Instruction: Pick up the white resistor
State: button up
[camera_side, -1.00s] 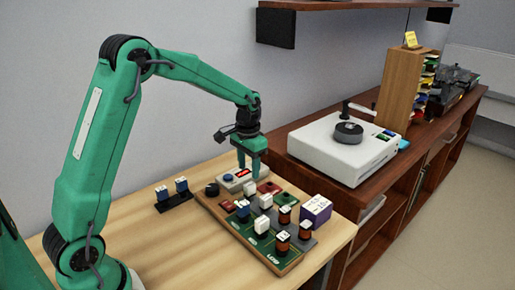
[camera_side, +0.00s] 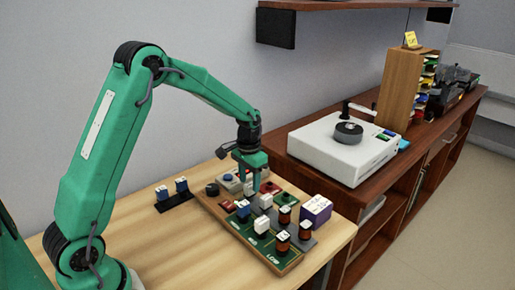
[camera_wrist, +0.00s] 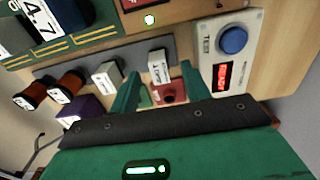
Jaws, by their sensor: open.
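A white resistor (camera_wrist: 157,67) with a printed label stands upright between my finger tips in the wrist view. My gripper (camera_wrist: 160,74) is open, with one green finger on each side of it; I cannot tell whether either touches. In the side view my gripper (camera_side: 257,186) is low over the back part of the board, and its fingers hide most of that resistor. A second white resistor (camera_wrist: 105,75) stands to the left of my fingers in the wrist view. More white blocks show in the side view, one in the middle (camera_side: 265,200) and one nearer the front (camera_side: 262,227).
A test panel with a blue button (camera_wrist: 233,39) is close to my fingers. A purple box (camera_side: 316,210) stands right. The front-left table is clear.

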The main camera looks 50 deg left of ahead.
aim_at(250, 192)
jog(key=shift+f, duration=1.45)
jog(key=shift+c, duration=0.5)
jog(key=c, duration=0.9)
